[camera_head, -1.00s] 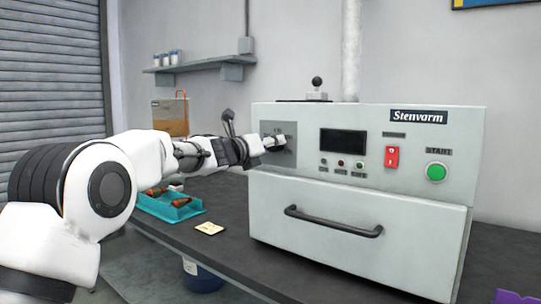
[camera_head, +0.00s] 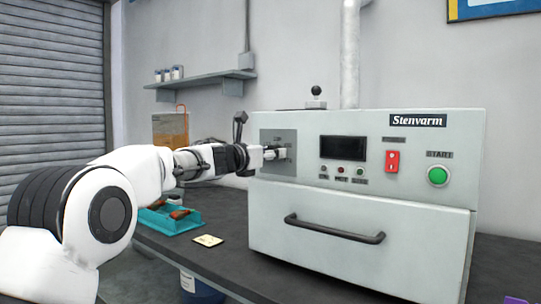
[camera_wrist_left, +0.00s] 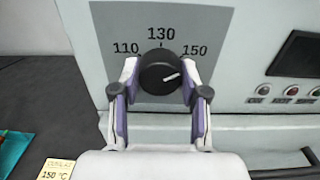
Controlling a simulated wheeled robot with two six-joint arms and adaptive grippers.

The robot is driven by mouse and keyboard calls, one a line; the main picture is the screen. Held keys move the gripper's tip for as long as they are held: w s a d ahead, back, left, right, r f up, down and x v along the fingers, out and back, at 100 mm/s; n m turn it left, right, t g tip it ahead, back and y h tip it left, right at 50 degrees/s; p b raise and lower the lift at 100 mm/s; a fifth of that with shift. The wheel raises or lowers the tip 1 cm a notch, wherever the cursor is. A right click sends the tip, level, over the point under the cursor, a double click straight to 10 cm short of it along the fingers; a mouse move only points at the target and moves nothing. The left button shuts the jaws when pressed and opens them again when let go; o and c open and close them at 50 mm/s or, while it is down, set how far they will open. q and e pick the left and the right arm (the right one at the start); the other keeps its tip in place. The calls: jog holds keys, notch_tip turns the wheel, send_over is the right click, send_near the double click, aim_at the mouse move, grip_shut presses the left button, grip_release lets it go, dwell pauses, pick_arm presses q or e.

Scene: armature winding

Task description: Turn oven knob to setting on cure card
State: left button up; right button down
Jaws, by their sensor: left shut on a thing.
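The black oven knob (camera_wrist_left: 160,72) sits on the grey dial plate (camera_wrist_left: 210,20) marked 110, 130 and 150. Its white pointer line points right and slightly up, on the 150 side. My left gripper (camera_wrist_left: 160,88) is shut on the knob, one finger on each side. In the head view, the left gripper (camera_head: 272,153) reaches the oven's dial plate and hides most of the knob. The cure card (camera_wrist_left: 57,170) reads 150 °C; it also lies on the bench in the head view (camera_head: 208,240).
The oven (camera_head: 275,220) has a dark display (camera_head: 343,148), a red switch (camera_head: 392,161), a green START button (camera_head: 438,176) and a drawer handle (camera_head: 334,229). A teal tray (camera_head: 170,224) holds parts left of the card. A purple object (camera_head: 517,285) is at lower right.

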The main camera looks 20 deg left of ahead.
pick_arm(q)
jog(key=shift+f, duration=0.15)
jog(key=o, duration=1.1)
jog(key=shift+w, duration=0.1)
jog(key=shift+o, duration=0.2)
jog(key=v, duration=1.2)
